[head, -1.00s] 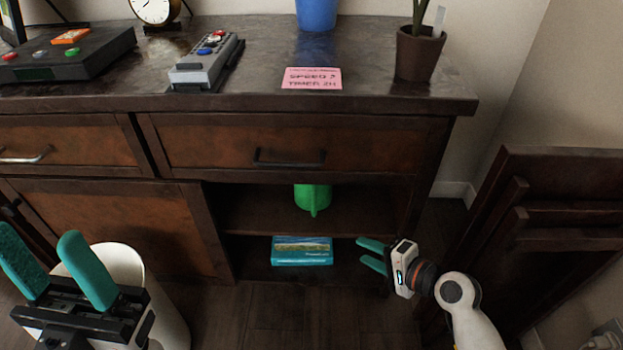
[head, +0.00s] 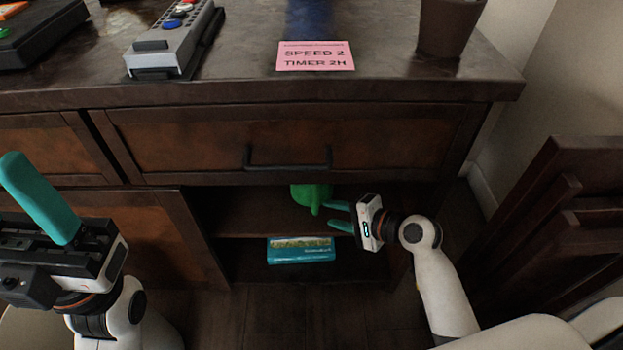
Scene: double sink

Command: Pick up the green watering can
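The green watering can (head: 308,194) stands on the upper open shelf of the dark wooden cabinet. Its top is hidden under the drawer front. My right gripper (head: 338,216) is at the shelf opening, just right of the can, its teal fingers pointing left toward it. The fingers are apart with a gap between them and nothing shows in the gap. I cannot tell whether a fingertip touches the can. My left gripper (head: 40,200) is at the lower left, away from the can. Only one of its teal fingers shows clearly.
A teal box (head: 300,251) lies on the bottom shelf below the can. The drawer handle (head: 288,158) juts out above the opening. The cabinet top holds a pink note (head: 316,56), a grey button device (head: 172,42) and a plant pot (head: 449,26). Dark folded wooden furniture (head: 560,215) stands at right.

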